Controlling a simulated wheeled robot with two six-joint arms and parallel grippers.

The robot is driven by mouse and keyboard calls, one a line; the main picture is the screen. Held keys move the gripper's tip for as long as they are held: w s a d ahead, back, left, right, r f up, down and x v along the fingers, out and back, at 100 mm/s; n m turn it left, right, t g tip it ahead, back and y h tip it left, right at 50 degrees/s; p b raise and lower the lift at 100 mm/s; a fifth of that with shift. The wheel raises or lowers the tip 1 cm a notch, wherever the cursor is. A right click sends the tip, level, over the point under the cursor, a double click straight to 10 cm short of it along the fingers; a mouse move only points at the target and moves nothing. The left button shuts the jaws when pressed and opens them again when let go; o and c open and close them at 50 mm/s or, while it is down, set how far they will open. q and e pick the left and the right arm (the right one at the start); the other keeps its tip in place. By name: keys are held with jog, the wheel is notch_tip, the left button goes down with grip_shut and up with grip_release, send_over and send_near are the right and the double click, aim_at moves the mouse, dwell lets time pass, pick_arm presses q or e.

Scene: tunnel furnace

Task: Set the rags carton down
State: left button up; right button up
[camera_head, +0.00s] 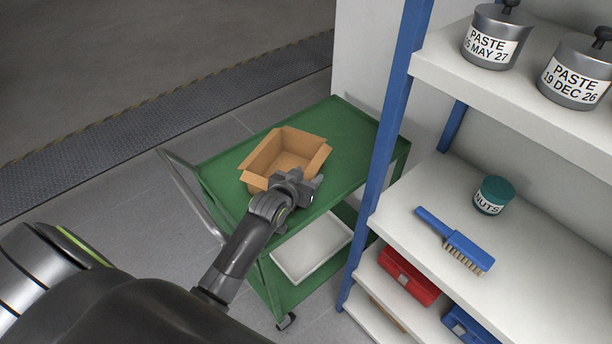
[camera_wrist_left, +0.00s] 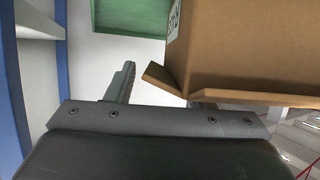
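The rags carton (camera_head: 284,154) is an open brown cardboard box with its flaps spread. It appears upright on the green cart top, though I cannot see its base contact clearly. My left gripper (camera_head: 304,181) is at its near right corner. In the left wrist view the carton (camera_wrist_left: 250,45) fills the upper right, with a flap between the fingers. The fingers of the left gripper (camera_wrist_left: 165,90) stand apart, one clear of the carton, the other partly hidden behind the flap. The carton's inside looks empty. My right gripper is not in view.
The green cart (camera_head: 355,125) has free top room right of the carton and a white tray (camera_head: 312,248) below. A blue-posted shelf (camera_head: 500,240) stands close on the right, holding paste pots (camera_head: 492,38), a nuts jar (camera_head: 493,195) and a brush (camera_head: 455,240).

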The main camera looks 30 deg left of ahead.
pick_arm(q)
jog(key=shift+r, duration=0.1)
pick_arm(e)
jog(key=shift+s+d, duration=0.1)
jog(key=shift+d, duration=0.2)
pick_arm(q)
jog(key=shift+s+r, duration=0.15)
jog(key=shift+s, duration=0.2)
jog(key=v, duration=1.1)
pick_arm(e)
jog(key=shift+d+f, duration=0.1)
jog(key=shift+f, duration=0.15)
pick_arm(q)
jog(key=shift+r, duration=0.15)
